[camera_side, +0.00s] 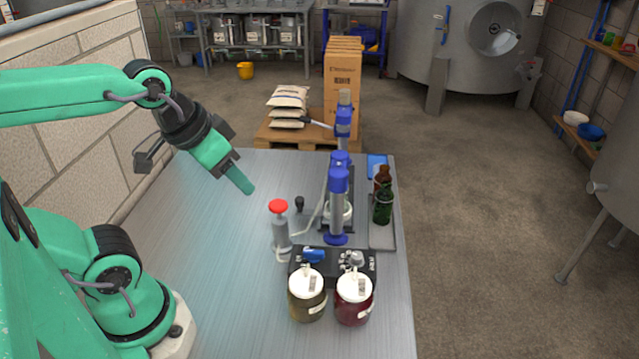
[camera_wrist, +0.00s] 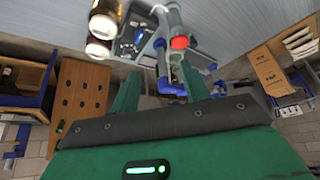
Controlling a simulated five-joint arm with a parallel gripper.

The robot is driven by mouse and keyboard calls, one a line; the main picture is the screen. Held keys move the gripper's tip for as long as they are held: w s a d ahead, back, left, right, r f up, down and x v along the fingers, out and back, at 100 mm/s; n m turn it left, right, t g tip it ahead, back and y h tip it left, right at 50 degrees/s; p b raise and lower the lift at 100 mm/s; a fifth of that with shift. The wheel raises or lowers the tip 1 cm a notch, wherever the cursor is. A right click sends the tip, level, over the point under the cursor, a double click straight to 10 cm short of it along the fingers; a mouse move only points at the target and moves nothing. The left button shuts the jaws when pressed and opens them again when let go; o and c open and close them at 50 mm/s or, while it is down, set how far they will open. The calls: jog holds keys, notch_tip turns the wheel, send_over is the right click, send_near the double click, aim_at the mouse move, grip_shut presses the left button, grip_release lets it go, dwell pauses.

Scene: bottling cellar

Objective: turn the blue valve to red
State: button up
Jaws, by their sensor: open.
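The blue valve (camera_side: 313,255) is a small blue handle on the left part of a black box (camera_side: 333,268) near the table's front. Two lidded jars stand in front of the box: a yellowish one (camera_side: 307,298) on the left and a red one (camera_side: 354,300) on the right. My gripper (camera_side: 242,182) is in the air, left of and farther back than the valve, touching nothing. In the wrist view my gripper (camera_wrist: 158,84) shows two green fingers apart with nothing held. The exact direction of the valve handle is hard to tell.
A red-topped cylinder (camera_side: 279,226) stands between my gripper and the valve. A tall blue and grey bottling stand (camera_side: 338,205) rises behind the box. A grey knob (camera_side: 351,258) sits right of the valve. Bottles (camera_side: 383,207) stand at right. The table's left side is clear.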

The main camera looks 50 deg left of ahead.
jog(key=shift+o, duration=1.4)
jog(key=n+g, duration=0.6)
jog(key=n, duration=0.3)
send_over(314, 250)
jog(key=shift+f, duration=5.95)
jog(key=shift+f, duration=0.15)
jog(key=shift+f, duration=3.75)
jog(key=shift+c, duration=0.2)
jog(key=c, duration=0.9)
